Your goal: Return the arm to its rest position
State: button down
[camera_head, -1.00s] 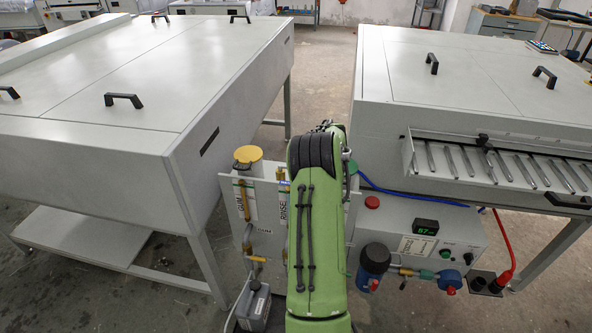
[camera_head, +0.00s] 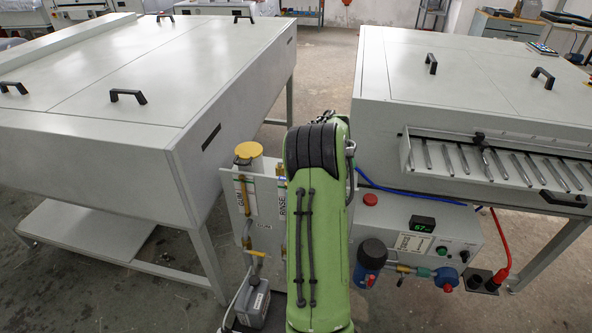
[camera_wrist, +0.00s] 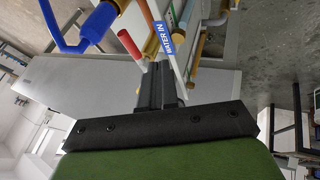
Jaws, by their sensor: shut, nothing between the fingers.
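My green arm (camera_head: 318,235) stands upright in the middle of the head view, in front of the gum and rinse unit. My gripper is hidden behind it in that view. In the wrist view my gripper (camera_wrist: 164,72) shows as two dark fingers close together, shut and empty. Behind the fingertips are a blue "WATER IN" label (camera_wrist: 165,42), a red-handled part (camera_wrist: 129,43) and a blue hose (camera_wrist: 58,30). I cannot tell the exact gap between the fingers and these parts.
A large grey-white cabinet (camera_head: 90,130) stands left, another (camera_head: 470,85) right with a rail of metal rods. Between them are a yellow-capped gum container (camera_head: 248,152), a control box with a display (camera_head: 422,224), a blue filter (camera_head: 370,260) and a grey canister (camera_head: 252,305). Floor (camera_head: 325,75) is clear behind.

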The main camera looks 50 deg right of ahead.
jog(key=v, duration=0.5)
jog(key=shift+s+a+r, duration=0.1)
jog(key=shift+s+r, duration=0.05)
jog(key=shift+s, duration=0.05)
